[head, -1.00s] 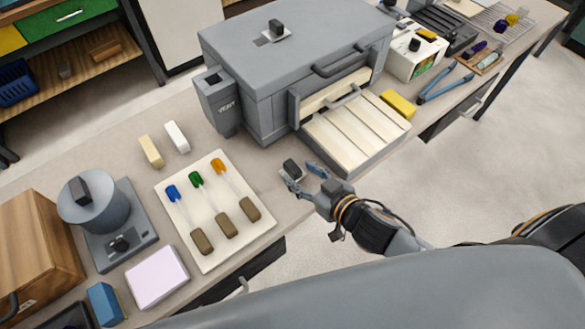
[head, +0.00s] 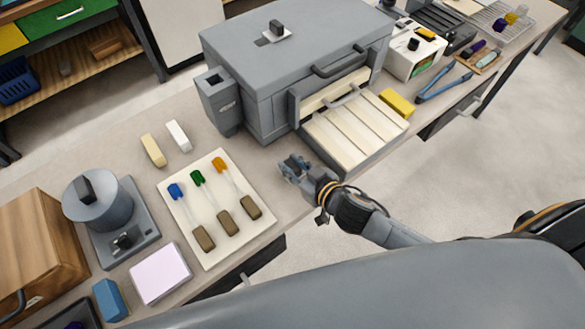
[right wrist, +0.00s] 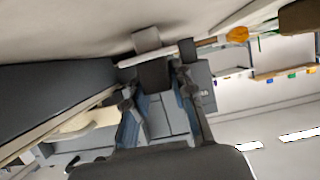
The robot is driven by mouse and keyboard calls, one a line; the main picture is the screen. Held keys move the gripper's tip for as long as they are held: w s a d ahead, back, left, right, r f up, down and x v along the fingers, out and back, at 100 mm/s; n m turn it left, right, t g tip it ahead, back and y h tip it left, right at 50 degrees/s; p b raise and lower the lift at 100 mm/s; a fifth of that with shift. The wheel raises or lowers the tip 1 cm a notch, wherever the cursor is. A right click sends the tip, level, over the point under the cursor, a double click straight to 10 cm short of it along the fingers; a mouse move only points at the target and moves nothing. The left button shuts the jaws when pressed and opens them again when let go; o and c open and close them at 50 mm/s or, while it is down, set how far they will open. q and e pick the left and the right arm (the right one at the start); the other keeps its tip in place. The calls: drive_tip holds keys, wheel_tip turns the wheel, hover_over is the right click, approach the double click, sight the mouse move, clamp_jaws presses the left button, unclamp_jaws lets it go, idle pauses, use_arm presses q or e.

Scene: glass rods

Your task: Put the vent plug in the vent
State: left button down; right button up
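The vent plug, a dark knob on a pale base, is at the table's front edge, mostly hidden by my right gripper (head: 293,168) in the head view. In the right wrist view the plug's dark knob (right wrist: 155,74) lies between the two fingers (right wrist: 154,82). Whether both fingers press on it I cannot tell. The vent (head: 221,103) is a grey upright box with a dark square opening on top, fixed to the left side of the grey kiln (head: 290,62). My left gripper is not in view.
A cream tray (head: 246,231) with several coloured glass rods lies left of my right gripper. The kiln's open slatted door (head: 352,132) is just to its right. A yellow block (head: 397,103) and blue tongs (head: 445,87) lie farther right. Bare table lies between plug and vent.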

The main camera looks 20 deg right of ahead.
clamp_jaws()
drive_tip(key=shift+r, duration=0.1)
drive_tip(key=shift+r, duration=0.65)
drive_tip(key=s+r+p, duration=0.2)
drive_tip(key=s+r, duration=0.9)
drive_tip(key=s, duration=0.3)
drive_tip(key=shift+d+r, duration=0.2)
drive_tip(key=shift+r, duration=0.1)
